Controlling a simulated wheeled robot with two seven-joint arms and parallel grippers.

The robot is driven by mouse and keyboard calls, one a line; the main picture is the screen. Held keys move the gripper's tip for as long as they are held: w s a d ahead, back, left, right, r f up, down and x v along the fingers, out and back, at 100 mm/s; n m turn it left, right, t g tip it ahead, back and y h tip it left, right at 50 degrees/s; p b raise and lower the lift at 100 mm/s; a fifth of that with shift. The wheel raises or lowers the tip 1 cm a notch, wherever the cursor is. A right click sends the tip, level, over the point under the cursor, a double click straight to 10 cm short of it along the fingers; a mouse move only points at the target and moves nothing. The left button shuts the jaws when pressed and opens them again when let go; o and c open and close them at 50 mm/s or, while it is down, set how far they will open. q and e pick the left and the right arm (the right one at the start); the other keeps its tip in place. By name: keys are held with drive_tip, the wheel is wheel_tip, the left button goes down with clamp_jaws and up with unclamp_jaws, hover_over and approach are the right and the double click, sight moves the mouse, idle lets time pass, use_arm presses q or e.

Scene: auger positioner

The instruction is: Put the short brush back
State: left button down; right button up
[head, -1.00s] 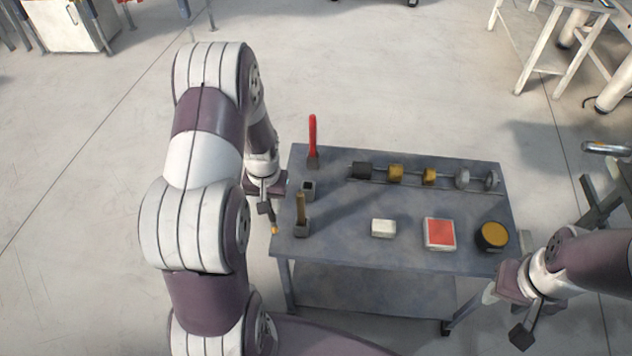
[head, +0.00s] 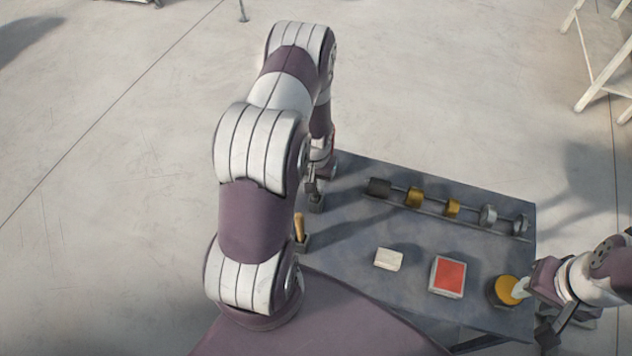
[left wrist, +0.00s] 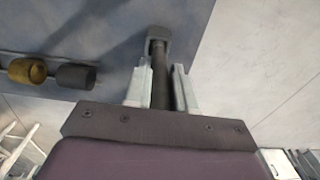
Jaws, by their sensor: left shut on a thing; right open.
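My left gripper (head: 313,184) is at the table's left edge, partly hidden by its own arm. In the left wrist view its two fingers (left wrist: 161,88) are shut on the short brush (left wrist: 159,72), which shows as a dark, straight shaft. The brush's far end meets a small grey holder (left wrist: 157,32), also seen in the head view (head: 316,203) below the gripper. I cannot tell how deep the brush sits in it. My right gripper (head: 533,310) is open and empty by the table's right front corner.
A wooden-handled tool stands in another holder (head: 301,240) nearer me. A rack with dark, yellow and grey rollers (head: 452,208) lies at the back. A white block (head: 388,259), a red-topped box (head: 448,276) and a yellow-topped round tin (head: 508,290) stand in front.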

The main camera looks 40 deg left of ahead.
use_arm(q)
drive_tip(key=shift+w+f, duration=0.25)
drive_tip(key=shift+f, duration=0.3)
drive_tip(key=shift+w+f, duration=0.2)
drive_tip(key=shift+f, duration=0.3)
drive_tip(key=shift+s+r, duration=0.15)
drive_tip(key=shift+s, duration=0.2)
drive_tip(key=c, duration=1.4)
unclamp_jaws()
drive_tip(key=shift+f, duration=0.2)
drive_tip(key=o, duration=0.5)
drive_tip(key=shift+c, duration=0.2)
drive_tip(key=shift+w, duration=0.2)
use_arm(e)
drive_tip(key=shift+w+f, duration=0.2)
drive_tip(key=shift+w, duration=0.25)
drive_tip(key=shift+s, duration=0.1)
